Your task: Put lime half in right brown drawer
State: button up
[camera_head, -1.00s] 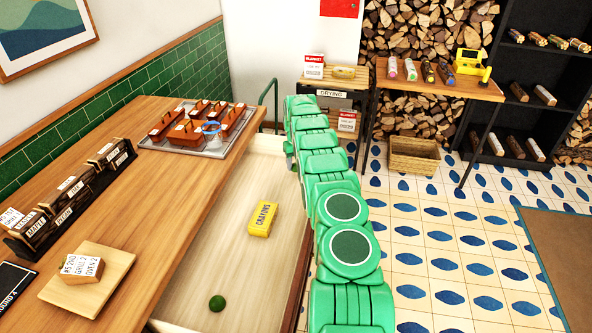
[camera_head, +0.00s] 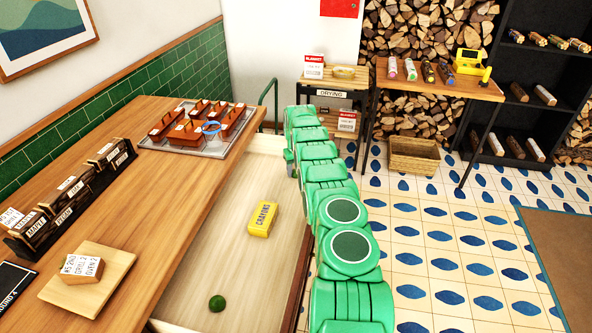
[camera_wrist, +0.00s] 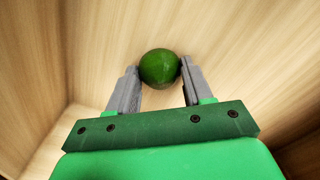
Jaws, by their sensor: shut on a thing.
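In the wrist view my gripper (camera_wrist: 160,77) is shut on a round, dark green lime half (camera_wrist: 159,68), held between its two grey fingertips. Its cut face is not visible. Pale wooden surfaces and walls, like a drawer interior, surround it. In the head view an open drawer (camera_head: 185,316) with a pale interior and brown right edge extends from under the counter. A small dark green round thing (camera_head: 217,303), like a lime half, lies near its front. My gripper is not visible in the head view, hidden by my green arm.
A yellow crayons box (camera_head: 263,219) lies in the open drawer. The wooden counter (camera_head: 165,175) on the left holds a tray (camera_head: 152,143) of brown pieces, a labelled rack (camera_head: 72,205) and a board (camera_head: 115,262). Tiled floor is open at the right.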

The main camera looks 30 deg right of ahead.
jog(key=o, duration=0.7)
jog(key=shift+r, duration=0.1)
